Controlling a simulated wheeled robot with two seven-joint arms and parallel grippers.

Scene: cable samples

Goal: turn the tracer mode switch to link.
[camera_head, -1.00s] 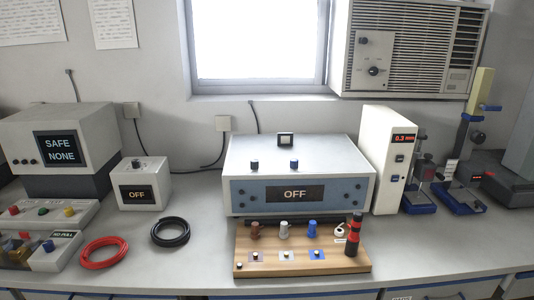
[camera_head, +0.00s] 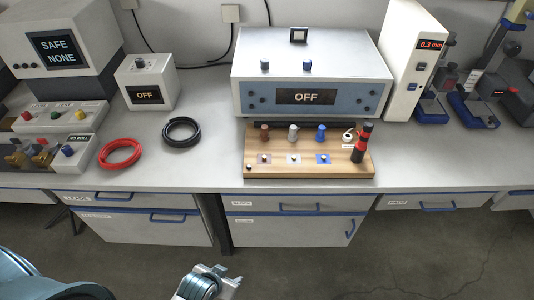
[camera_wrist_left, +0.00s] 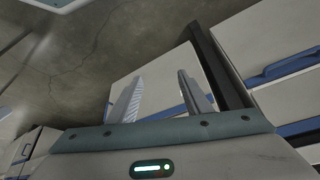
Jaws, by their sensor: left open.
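A small white box (camera_head: 147,84) with a dark knob (camera_head: 140,63) on top stands on the bench, left of centre in the head view, and its display reads OFF. A larger grey-blue box (camera_head: 312,72) has two blue knobs on top, and its display (camera_head: 306,97) also reads OFF. I see no readable tracer label, so I cannot tell which one holds the mode switch. My left gripper (camera_head: 226,279) is at the bottom of the head view, in front of and apart from the bench. Its two fingers (camera_wrist_left: 158,90) are apart and empty in the left wrist view.
A red cable coil (camera_head: 120,154) and a black coil (camera_head: 182,132) lie on the bench (camera_head: 205,170). A wooden board (camera_head: 310,172) with several plugs stands before the larger box. A white unit (camera_head: 408,70) reads 0.3 mm. Drawers with blue handles (camera_head: 300,209) line the bench front.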

